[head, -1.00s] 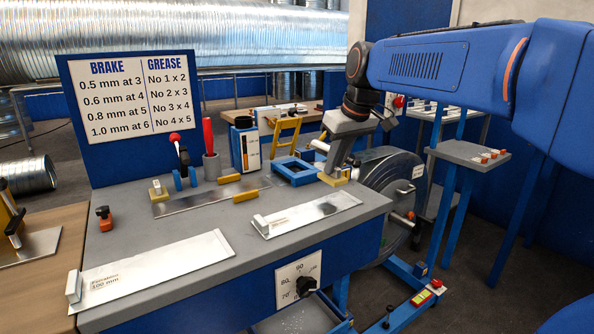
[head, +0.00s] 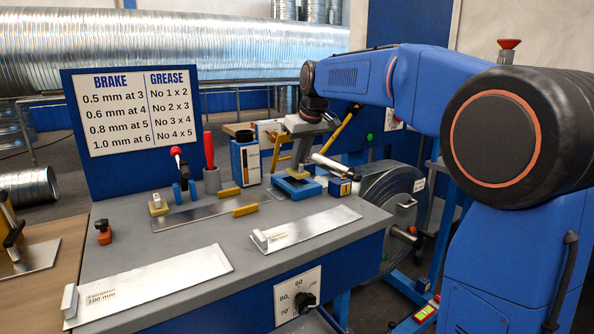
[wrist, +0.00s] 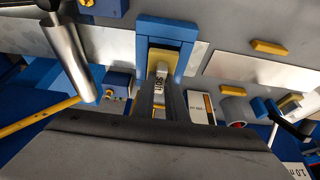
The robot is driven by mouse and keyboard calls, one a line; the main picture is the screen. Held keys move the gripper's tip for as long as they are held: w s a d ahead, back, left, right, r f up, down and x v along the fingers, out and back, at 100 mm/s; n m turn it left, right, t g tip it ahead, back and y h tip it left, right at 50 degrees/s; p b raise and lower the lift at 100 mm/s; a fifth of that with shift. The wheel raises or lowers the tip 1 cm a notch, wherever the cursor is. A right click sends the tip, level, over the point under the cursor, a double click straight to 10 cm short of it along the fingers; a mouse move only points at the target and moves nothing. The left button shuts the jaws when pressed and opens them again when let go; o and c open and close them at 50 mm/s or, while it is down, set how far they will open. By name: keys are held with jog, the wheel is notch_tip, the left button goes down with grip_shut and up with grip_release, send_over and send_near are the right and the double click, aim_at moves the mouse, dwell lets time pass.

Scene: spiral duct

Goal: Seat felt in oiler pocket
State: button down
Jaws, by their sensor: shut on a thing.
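The felt (head: 297,174) is a pale yellow pad under my gripper (head: 300,162). My gripper points down and is shut on it. The oiler pocket (head: 281,186) is a blue frame on the grey bench, directly beneath the felt. In the wrist view, the felt (wrist: 180,47) lies within the outline of the blue frame (wrist: 184,26), beyond my gripper's fingers (wrist: 162,85). A small label with dark letters shows on the pale piece between the fingers. The felt hides most of the pocket opening, and I cannot tell whether it is inside the pocket or just above it.
A blue-and-white box (head: 246,162) and a grey cup (head: 212,180) stand left of the pocket. A metal roller (head: 333,167) and a small blue box (head: 340,187) are at right. A flat metal strip (head: 307,229) lies in front.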

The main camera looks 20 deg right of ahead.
jog(key=shift+w+a, duration=0.15)
jog(key=shift+w, duration=0.35)
jog(key=shift+f, duration=1.75)
jog(key=shift+f, duration=0.1)
jog(key=c, duration=1.8)
grip_release()
